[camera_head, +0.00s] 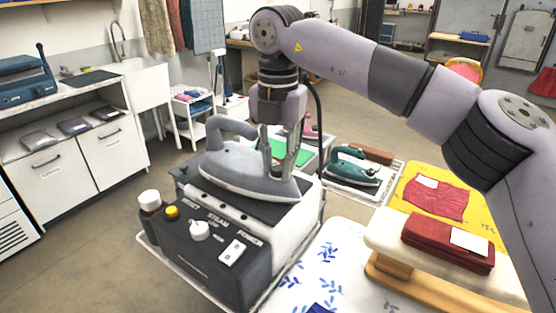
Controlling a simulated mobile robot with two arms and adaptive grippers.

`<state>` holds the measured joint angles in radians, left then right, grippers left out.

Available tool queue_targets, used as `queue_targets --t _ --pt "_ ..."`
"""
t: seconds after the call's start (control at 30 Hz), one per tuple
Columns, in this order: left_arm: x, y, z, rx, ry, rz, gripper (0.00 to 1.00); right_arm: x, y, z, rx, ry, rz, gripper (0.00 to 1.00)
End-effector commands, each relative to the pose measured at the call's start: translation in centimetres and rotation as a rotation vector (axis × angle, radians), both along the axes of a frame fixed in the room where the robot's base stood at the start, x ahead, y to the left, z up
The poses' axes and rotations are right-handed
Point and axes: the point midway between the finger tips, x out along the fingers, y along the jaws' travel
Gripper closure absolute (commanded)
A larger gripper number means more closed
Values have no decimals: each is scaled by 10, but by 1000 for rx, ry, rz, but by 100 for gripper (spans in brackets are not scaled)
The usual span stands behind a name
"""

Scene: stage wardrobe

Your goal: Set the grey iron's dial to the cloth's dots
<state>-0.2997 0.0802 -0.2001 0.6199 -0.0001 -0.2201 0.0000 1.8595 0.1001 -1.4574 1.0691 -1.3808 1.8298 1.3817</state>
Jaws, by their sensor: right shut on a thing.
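The grey iron (238,172) lies flat on the dark top of a steam station. My right gripper (278,160) comes down from above over the iron's right part, with its fingertips at the iron's upper surface. It is shut on what seems to be the iron's dial, which the fingers hide, so its setting cannot be read. A red cloth (440,202) with a white label (428,182) lies on a yellow board. A folded dark red cloth (430,235) with a white label (469,241) lies on a small padded board. Dots on the labels are too small to read. My left gripper is not in view.
The steam station (213,255) has a white knob (200,230), a yellow button (172,212) and a white switch (232,251). A bottle (150,203) stands at its left. A green iron (353,168) rests on a rack behind. My right arm crosses the upper right.

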Motion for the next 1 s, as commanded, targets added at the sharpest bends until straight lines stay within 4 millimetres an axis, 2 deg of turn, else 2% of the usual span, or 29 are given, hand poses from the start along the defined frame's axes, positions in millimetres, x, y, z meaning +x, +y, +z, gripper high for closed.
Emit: queue_targets --t 0.5,0.53,0.6,0.67,1.0 --pt "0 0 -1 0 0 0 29 0 0 1 0 -1 -22 100" --pt "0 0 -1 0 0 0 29 0 0 1 0 -1 -22 75" --pt "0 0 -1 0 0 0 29 0 0 1 0 -1 -22 70" --pt "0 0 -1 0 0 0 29 0 0 1 0 -1 -22 66" --pt "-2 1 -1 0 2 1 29 0 0 3 1 -1 -21 66"
